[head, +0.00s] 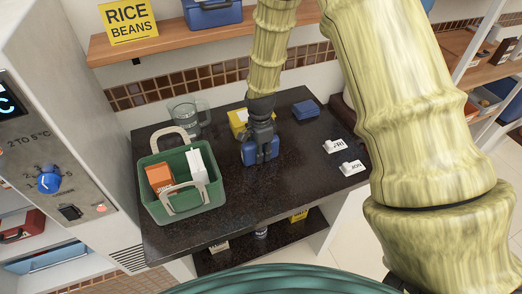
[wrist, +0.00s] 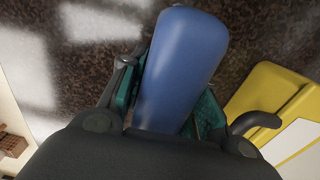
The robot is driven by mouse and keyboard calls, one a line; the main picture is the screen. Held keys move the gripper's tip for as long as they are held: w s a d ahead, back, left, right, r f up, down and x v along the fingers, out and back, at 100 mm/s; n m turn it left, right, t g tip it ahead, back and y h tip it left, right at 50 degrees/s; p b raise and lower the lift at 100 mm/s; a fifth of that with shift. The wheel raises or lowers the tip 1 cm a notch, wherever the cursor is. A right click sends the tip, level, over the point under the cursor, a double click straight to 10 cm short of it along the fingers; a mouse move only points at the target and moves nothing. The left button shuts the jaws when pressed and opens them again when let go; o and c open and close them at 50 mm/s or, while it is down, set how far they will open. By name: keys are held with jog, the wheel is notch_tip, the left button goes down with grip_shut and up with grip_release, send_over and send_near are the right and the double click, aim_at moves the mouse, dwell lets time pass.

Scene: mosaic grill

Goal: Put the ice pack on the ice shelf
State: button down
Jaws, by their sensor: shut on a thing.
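The blue ice pack (head: 261,153) is between the fingers of my gripper (head: 262,145), which is shut on it, over the middle of the dark counter. In the wrist view the ice pack (wrist: 180,70) is a smooth, rounded blue block between the two fingers. I cannot tell from these views whether it touches the counter. I cannot pick out the ice shelf for certain. At the left stands a grey cabinet (head: 75,130) marked "2 to 5 °C", with open shelves low at its left holding a red item (head: 17,225) and a flat blue item (head: 50,255).
A green basket (head: 150,207) with an orange juice box (head: 160,178) and a white carton (head: 197,168) stands left of my gripper. A glass jug (head: 185,117), a yellow box (head: 237,122), a blue block (head: 305,109) and white labels (head: 335,146) are also on the counter (head: 270,195).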

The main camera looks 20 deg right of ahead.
jog(key=shift+f, duration=0.1)
jog(key=c, duration=1.1)
grip_release()
jog(key=shift+o, duration=0.2)
